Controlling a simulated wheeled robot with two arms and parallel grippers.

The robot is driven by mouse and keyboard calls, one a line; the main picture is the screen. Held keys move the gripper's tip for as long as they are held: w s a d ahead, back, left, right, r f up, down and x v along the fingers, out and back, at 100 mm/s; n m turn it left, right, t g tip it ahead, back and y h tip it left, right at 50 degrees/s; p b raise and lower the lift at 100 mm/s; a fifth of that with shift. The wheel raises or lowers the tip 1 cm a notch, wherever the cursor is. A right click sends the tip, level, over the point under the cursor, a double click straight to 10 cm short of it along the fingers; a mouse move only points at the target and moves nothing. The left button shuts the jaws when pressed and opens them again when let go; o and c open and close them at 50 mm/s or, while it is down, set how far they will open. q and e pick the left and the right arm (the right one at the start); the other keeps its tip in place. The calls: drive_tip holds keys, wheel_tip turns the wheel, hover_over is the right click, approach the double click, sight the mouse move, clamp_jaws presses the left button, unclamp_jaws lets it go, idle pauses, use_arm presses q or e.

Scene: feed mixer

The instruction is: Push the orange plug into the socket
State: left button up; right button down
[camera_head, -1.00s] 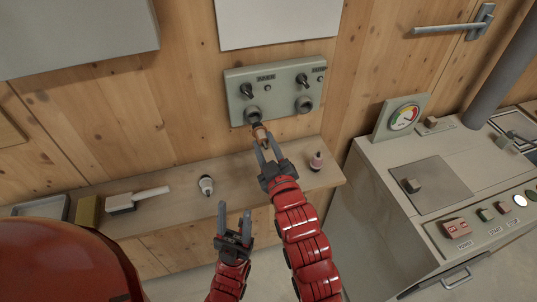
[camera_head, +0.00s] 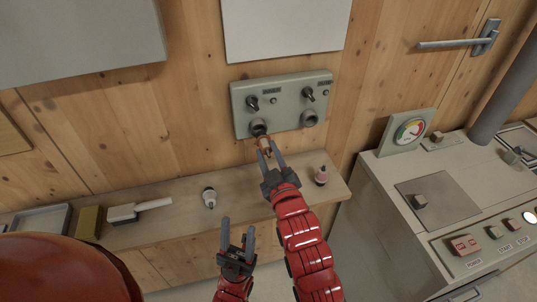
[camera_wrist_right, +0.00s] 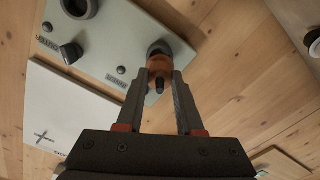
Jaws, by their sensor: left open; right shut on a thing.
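The orange plug (camera_head: 265,143) is held between the fingertips of my right gripper (camera_head: 268,151), just below the left socket (camera_head: 257,128) on the grey-green wall panel. In the right wrist view, the plug (camera_wrist_right: 160,67) sits between the two fingers of the right gripper (camera_wrist_right: 161,80), with its front end at the mouth of the dark round socket (camera_wrist_right: 159,47). I cannot tell how deep it is in. My left gripper (camera_head: 238,226) is open and empty, lower, in front of the shelf.
The panel (camera_head: 283,118) has a second socket (camera_head: 309,118) at right and two switches above. On the wooden shelf (camera_head: 240,193) stand a white-topped plug (camera_head: 209,198), a pink-topped plug (camera_head: 320,176), a brush (camera_head: 123,213) and a yellow block (camera_head: 89,222). A control cabinet (camera_head: 440,205) stands right.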

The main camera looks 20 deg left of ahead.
drive_tip(key=shift+b, duration=0.55)
idle(0.9)
drive_tip(key=shift+b+x, duration=0.4)
drive_tip(key=shift+x, duration=0.7)
idle(0.5)
drive_tip(key=shift+b, duration=0.85)
idle(1.2)
drive_tip(key=shift+w+a+b, duration=0.3)
drive_tip(key=shift+w+a, duration=0.1)
drive_tip(key=shift+w, duration=0.15)
idle(0.5)
drive_tip(key=shift+c, duration=2.3)
unclamp_jaws()
